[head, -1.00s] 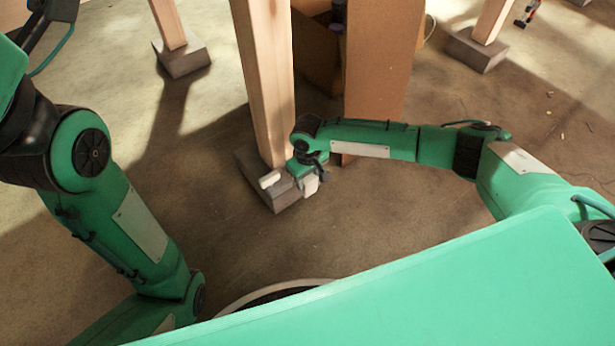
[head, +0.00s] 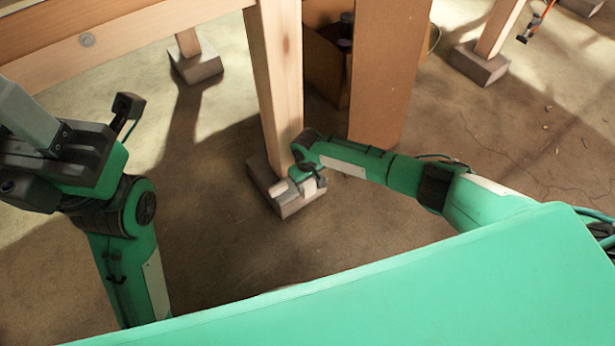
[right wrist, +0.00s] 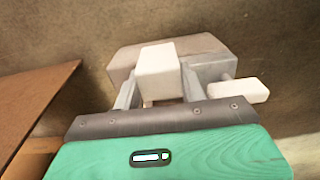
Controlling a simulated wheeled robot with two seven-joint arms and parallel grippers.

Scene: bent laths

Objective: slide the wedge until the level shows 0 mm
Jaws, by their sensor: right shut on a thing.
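A pale wooden post (head: 278,85) stands over a grey block (head: 297,207) on the floor. My right gripper (head: 310,185) is low at the near side of the post's foot. In the right wrist view its fingers (right wrist: 160,85) are shut on a white block, which I take for the wedge (right wrist: 158,68). A second white piece (right wrist: 238,90) sticks out to the right of the fingers; whether they are one part is hidden. A small white end (head: 277,188) also shows in the head view. I cannot make out a level or a reading. My left gripper's fingers are unclear at the left edge.
A brown panel (head: 385,75) and an open cardboard box (head: 325,65) stand right of the post. Other posts rest on blocks (head: 195,66) behind. Floor in front is clear.

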